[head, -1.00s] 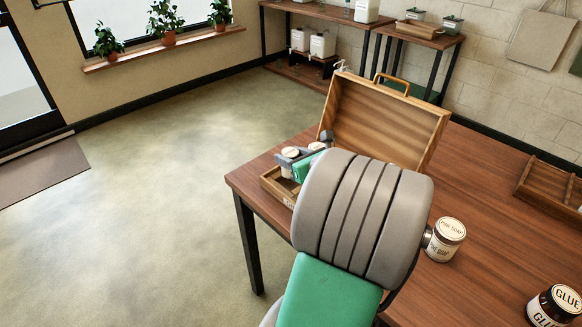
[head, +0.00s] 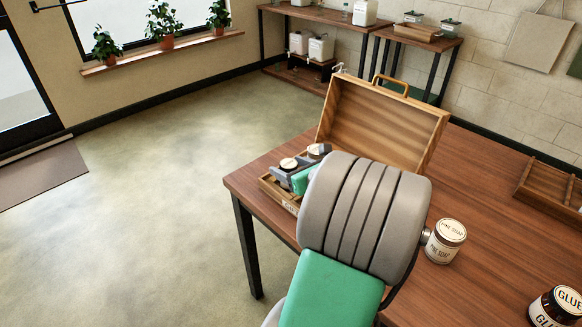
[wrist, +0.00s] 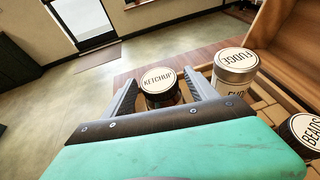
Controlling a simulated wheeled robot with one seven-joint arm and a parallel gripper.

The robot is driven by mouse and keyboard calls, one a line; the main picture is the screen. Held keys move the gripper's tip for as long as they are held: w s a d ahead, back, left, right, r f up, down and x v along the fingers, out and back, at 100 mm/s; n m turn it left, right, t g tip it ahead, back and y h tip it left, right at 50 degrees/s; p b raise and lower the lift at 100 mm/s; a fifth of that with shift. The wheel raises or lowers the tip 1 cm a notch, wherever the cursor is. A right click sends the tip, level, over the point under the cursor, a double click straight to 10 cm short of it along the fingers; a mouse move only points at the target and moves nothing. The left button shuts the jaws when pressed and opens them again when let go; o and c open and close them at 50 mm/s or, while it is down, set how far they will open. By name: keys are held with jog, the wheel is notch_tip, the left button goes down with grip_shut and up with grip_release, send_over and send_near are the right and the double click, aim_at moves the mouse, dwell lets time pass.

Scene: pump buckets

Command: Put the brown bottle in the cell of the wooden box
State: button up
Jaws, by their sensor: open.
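A brown jar with a white lid marked KETCHUP (wrist: 159,82) is between the two fingers of my gripper (wrist: 162,98) in the wrist view. The fingers are apart, one on each side of it. In the head view my gripper (head: 297,172) is low over the left end of the wooden box (head: 280,200). The box's lid (head: 385,120) stands open behind. A grey jar marked FUDGE (wrist: 233,75) is just right of the right finger, at the box. The ketchup jar's base is hidden, so I cannot tell whether it rests in a cell.
A jar marked BEADS (wrist: 306,135) is at the right edge of the wrist view. A pine soap jar (head: 445,241), a glue jar (head: 555,308) and a wooden rack (head: 548,188) are on the table (head: 485,215). The table between them is clear.

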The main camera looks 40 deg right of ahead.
jog(key=shift+s+r, duration=0.1)
jog(key=shift+r, duration=0.1)
jog(key=p+v, duration=0.2)
jog(key=v, duration=1)
jog(key=w+a+f+n+g+y, duration=0.1)
jog(key=a+n, duration=0.1)
jog(key=w+a+f+n+y, duration=0.1)
jog(key=w+a+n, duration=0.1)
jog(key=a+n, duration=0.1)
jog(key=w+a+f+n+g+y, duration=0.1)
jog(key=a+f+n, duration=0.1)
jog(key=shift+w+a+f+n+g, duration=0.1)
jog(key=shift+w+a+n+g, duration=0.2)
jog(key=shift+w+a+n, duration=0.1)
jog(key=w+a+f+n+g+y, duration=0.1)
jog(key=a+f+n+g, duration=0.3)
jog(key=a+n, duration=0.55)
jog(key=s+a+n+g+h, duration=0.1)
jog(key=s+a+n+g, duration=0.1)
jog(key=a+n, duration=0.4)
jog(key=s+a+n+g+h, duration=0.1)
jog(key=s+a+n+g, duration=0.2)
jog(key=n, duration=1.1)
jog(key=shift+s+a, duration=1)
jog(key=shift+a, duration=0.55)
jog(key=shift+n, duration=0.25)
jog(key=shift+c, duration=0.4)
